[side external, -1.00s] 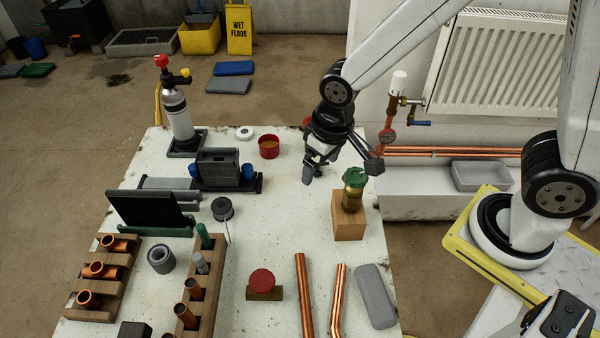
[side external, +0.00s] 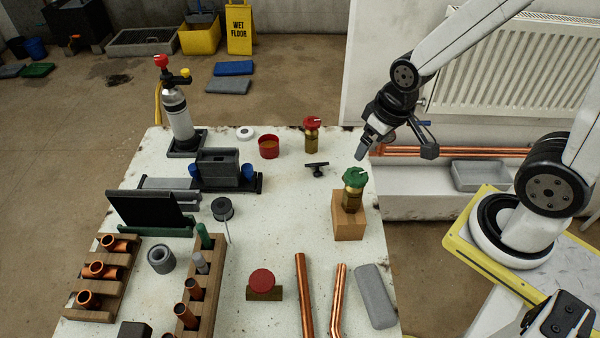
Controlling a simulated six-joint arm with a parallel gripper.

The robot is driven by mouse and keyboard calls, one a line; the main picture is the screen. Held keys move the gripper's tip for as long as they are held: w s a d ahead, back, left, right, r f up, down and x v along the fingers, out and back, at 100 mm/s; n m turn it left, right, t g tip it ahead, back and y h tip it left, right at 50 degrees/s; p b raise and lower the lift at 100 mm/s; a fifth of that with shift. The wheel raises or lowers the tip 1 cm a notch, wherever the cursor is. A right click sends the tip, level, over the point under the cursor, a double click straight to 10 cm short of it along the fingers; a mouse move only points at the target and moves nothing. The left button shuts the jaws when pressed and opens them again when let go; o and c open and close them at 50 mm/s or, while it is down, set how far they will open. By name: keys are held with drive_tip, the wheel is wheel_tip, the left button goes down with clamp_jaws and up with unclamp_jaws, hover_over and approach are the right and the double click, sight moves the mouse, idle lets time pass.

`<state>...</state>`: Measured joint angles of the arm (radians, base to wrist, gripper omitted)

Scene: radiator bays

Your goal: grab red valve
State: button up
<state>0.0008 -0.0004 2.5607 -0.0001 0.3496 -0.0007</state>
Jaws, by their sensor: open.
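A brass valve with a red top, the red valve (side external: 312,138), stands upright near the back edge of the white table, in full view. My gripper (side external: 394,153) is open and empty, in the air to the right of the red valve and clear of it. It hangs above and behind a green-topped brass valve (side external: 353,190), near the table's back right corner. The green-topped valve sits on a wooden block (side external: 349,224).
A small black T-shaped part (side external: 317,169) lies just in front of the red valve. A red cup (side external: 269,147) stands to its left. A round red-topped piece (side external: 262,282) sits at the front middle, beside copper pipes (side external: 304,295). The table's middle is mostly clear.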

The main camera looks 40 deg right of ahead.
idle(0.8)
drive_tip(key=m+t+y, duration=0.7)
drive_tip(key=m+y, duration=0.3)
drive_tip(key=m, duration=1.7)
approach(311, 126)
drive_tip(key=w+f, duration=0.3)
drive_tip(key=f, duration=0.1)
drive_tip(key=shift+w+d+r+x, duration=0.1)
drive_tip(key=shift+w+x, duration=0.05)
drive_tip(key=shift+x, duration=1.05)
drive_tip(key=shift+w+d+r+x, duration=0.1)
drive_tip(key=shift+x, duration=1.1)
drive_tip(key=shift+w+d+r+x, duration=0.1)
drive_tip(key=shift+w+x, duration=0.05)
drive_tip(key=shift+x, duration=1.1)
drive_tip(key=shift+s, duration=0.1)
clamp_jaws()
